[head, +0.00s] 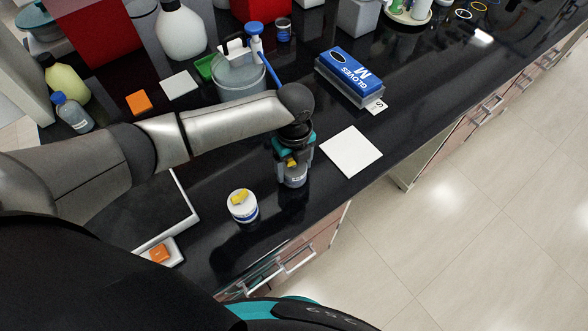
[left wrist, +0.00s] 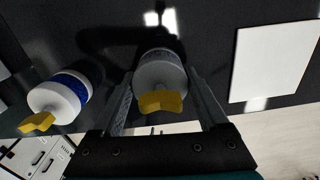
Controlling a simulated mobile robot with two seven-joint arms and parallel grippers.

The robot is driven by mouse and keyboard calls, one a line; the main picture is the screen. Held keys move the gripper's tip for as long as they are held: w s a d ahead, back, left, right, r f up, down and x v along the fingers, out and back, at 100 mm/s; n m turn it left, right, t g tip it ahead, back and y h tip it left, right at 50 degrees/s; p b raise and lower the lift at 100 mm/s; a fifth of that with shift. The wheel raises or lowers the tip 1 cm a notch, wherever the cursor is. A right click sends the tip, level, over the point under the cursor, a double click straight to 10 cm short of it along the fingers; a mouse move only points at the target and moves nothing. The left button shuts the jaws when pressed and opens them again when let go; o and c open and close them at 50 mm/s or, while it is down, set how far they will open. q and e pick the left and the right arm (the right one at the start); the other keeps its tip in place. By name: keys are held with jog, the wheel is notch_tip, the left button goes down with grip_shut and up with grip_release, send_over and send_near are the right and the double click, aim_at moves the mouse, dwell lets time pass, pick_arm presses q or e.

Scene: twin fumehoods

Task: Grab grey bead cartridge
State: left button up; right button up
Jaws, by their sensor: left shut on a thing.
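The grey bead cartridge (head: 295,179) is a small grey cylinder with a yellow tab on top. My left gripper (head: 292,170) reaches down from above and is shut on it, near the counter's front edge. In the left wrist view the grey cartridge (left wrist: 160,68) sits between the two fingers, its yellow tab towards the palm. I cannot tell whether its base touches the counter. A white cartridge (head: 242,208) with a blue band and yellow tab stands apart to the left; it also shows in the left wrist view (left wrist: 60,98). My right gripper is out of view.
A white square plate (head: 351,151) lies right of my left gripper. Behind are a blue gloves box (head: 350,73) and a clear tub (head: 240,80) with a blue-handled tool. A dark flat device (head: 148,212) lies at left. Bottles stand farther back.

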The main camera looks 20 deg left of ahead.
pick_arm(q)
jog(key=c, duration=0.4)
jog(key=shift+r, duration=0.1)
